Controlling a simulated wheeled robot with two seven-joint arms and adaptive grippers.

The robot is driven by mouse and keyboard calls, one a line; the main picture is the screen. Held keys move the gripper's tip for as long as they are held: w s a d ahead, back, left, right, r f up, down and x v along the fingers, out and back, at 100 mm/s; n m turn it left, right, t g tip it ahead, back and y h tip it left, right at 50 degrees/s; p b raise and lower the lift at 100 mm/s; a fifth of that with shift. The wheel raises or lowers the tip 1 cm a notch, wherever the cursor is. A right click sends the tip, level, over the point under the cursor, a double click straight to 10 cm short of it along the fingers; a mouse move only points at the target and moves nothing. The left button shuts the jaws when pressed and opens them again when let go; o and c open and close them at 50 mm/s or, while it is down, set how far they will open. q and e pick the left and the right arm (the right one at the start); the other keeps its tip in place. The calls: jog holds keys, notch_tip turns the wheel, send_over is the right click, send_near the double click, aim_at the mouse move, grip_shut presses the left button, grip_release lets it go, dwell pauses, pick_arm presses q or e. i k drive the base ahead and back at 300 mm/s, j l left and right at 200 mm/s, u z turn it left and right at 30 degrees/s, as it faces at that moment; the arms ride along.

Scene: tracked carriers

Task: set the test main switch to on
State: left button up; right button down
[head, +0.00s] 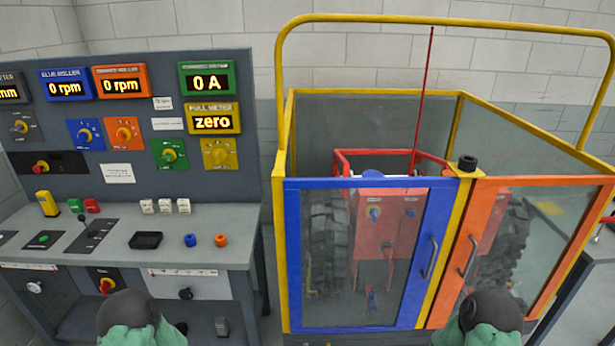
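Two red-and-yellow controls could be the test main switch, but their labels are too small to read. One is a red knob on yellow (41,167) on a black plate at the left of the upright panel. The other is a red rotary handle on yellow (106,286) on a dark plate below the desk's front edge. I cannot tell the position of either. Neither of my grippers is in view; only rounded dark and green parts of my arms show at the bottom edge.
The grey console desk (215,225) carries a lever (85,225), a black tray (145,240), and blue and orange rings. The displays read 0 rpm, 0 A and zero. On the right, a yellow-framed enclosure with a blue door (292,250) and an orange door (540,181) surrounds a red machine.

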aim_at(105, 287)
jog(key=u, duration=1.5)
